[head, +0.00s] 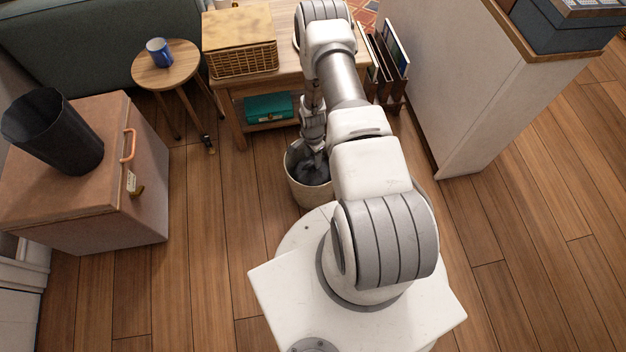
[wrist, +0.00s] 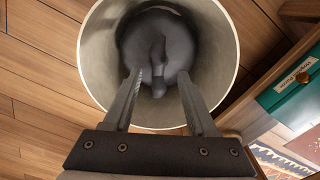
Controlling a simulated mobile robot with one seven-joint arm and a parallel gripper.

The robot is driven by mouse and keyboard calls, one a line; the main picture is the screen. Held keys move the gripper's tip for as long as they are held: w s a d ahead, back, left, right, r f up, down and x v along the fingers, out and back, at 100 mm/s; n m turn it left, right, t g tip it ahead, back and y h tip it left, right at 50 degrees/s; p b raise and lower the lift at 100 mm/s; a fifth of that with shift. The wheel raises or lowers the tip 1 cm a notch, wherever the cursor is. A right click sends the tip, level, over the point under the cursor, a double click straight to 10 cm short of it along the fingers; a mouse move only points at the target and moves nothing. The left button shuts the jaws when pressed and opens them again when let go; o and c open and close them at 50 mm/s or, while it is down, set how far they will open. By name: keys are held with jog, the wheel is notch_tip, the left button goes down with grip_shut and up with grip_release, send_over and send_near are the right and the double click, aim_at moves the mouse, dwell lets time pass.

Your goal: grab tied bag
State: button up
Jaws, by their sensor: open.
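The tied bag (wrist: 158,50) is a dark grey, rounded bag with a knotted top. It lies inside a pale round bin (wrist: 222,100), seen from above in the wrist view. In the head view the bag (head: 312,172) shows partly inside the bin (head: 303,192), with my arm covering some of it. My gripper (wrist: 160,82) is open, its two fingers apart and reaching over the bin's near rim. The knot stands between and just beyond the fingertips. I cannot tell whether the fingers touch the bag.
A wooden table (head: 231,92) with a wicker basket (head: 243,57) and a teal box (head: 269,108) stands behind the bin. A pinkish cabinet (head: 75,205) with a black bin (head: 55,135) is at left. A white cabinet (head: 455,90) is at right. Floor between is clear.

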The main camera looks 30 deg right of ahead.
aim_at(313, 163)
notch_tip(313, 163, down, 4)
jog(key=shift+s+f+b, duration=0.1)
jog(key=shift+f+b, duration=0.15)
jog(key=shift+b, duration=0.7)
jog(key=shift+r, duration=0.1)
grip_shut()
dwell(0.5)
